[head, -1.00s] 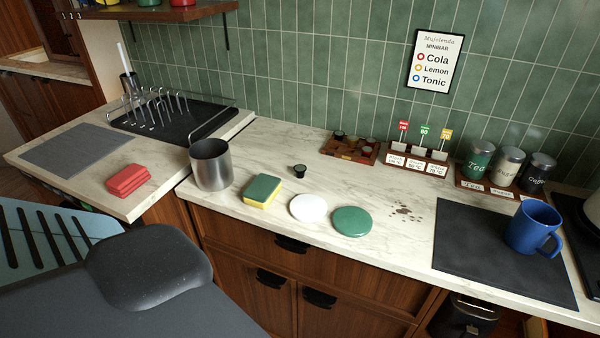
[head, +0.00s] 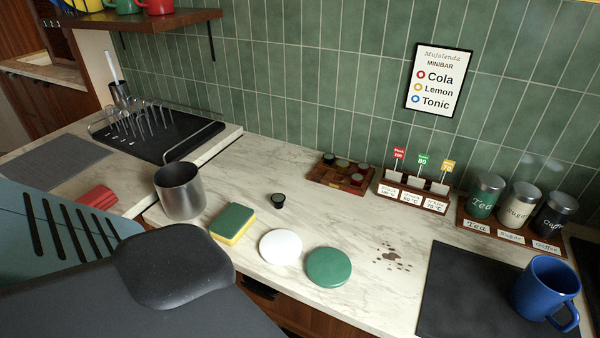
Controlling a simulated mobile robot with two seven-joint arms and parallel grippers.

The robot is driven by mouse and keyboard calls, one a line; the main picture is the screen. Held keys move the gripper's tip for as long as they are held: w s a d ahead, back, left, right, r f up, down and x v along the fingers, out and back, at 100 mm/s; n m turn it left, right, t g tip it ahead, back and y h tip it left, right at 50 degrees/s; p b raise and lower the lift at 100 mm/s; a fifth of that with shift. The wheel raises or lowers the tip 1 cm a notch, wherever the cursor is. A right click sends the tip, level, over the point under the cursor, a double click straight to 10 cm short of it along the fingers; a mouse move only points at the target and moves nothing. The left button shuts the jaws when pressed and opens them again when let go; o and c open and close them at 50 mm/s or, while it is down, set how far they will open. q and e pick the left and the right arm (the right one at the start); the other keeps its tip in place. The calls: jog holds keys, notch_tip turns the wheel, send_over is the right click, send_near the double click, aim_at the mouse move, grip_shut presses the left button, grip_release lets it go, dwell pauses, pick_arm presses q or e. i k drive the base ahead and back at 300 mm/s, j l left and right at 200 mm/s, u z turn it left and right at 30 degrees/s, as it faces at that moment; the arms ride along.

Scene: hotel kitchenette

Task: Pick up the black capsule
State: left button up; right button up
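The black capsule (head: 278,200) stands alone on the marble counter in the head view, behind the white disc and to the right of the steel cup. It is small and dark with a greyish top. Nothing touches it. Neither of my grippers shows in the head view.
Near the capsule are a steel cup (head: 180,191), a green-yellow sponge (head: 232,223), a white disc (head: 281,246) and a green disc (head: 329,267). A wooden capsule box (head: 341,175) stands behind. A blue mug (head: 545,290) sits on a dark mat (head: 460,290). Brown spots (head: 394,258) mark the counter.

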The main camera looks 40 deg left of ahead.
aim_at(279, 199)
jog(key=i+u, duration=0.15)
jog(key=u, duration=1.45)
